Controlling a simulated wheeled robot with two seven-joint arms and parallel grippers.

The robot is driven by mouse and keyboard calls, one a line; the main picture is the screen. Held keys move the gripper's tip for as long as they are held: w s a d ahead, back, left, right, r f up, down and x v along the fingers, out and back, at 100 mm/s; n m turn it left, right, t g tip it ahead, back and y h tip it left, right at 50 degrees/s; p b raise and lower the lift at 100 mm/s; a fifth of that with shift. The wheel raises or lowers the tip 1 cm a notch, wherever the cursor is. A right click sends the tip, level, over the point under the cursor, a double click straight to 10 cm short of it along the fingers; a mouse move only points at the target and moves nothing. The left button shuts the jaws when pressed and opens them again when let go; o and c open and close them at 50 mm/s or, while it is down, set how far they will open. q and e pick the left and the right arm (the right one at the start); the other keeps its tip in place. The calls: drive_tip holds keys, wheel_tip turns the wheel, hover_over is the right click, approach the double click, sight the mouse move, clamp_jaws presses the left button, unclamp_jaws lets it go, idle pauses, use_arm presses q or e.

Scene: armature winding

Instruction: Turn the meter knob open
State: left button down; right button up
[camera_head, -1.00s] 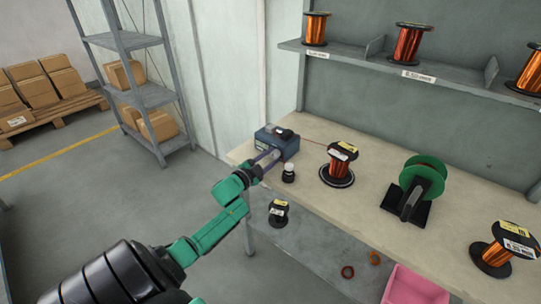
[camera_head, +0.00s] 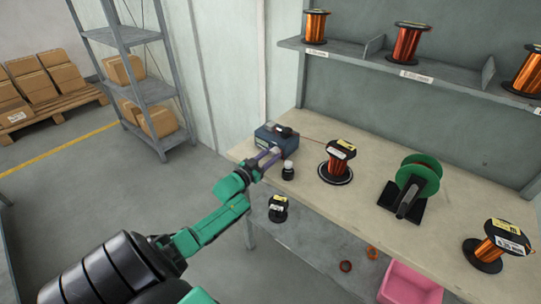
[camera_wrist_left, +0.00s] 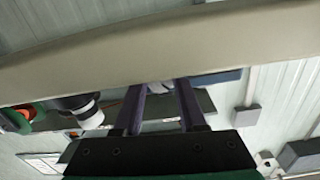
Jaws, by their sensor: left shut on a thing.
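The meter (camera_head: 270,136) is a dark blue box at the left end of the workbench. A black part sits on its top. My left gripper (camera_head: 270,156) reaches its front face, with two purple fingers around a small pale knob (camera_head: 276,150). In the left wrist view, the gripper (camera_wrist_left: 160,90) shows its two purple fingers with the pale knob (camera_wrist_left: 158,88) between the tips. The fingers hide most of the knob, so its turned angle cannot be told. My right gripper is in neither view.
A copper wire spool (camera_head: 338,163), a green reel on a black stand (camera_head: 414,178) and another spool (camera_head: 494,248) stand further right. Bench (camera_head: 315,130) surface is clear between them.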

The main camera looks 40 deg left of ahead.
use_arm(q)
drive_tip(key=shift+f, duration=0.1)
idle(0.4)
drive_tip(key=shift+c, duration=2.4)
unclamp_jaws()
drive_tip(key=shift+s, duration=0.1)
drive_tip(key=s+p, duration=0.1)
drive_tip(key=s, duration=1.3)
drive_tip(key=shift+s, duration=0.2)
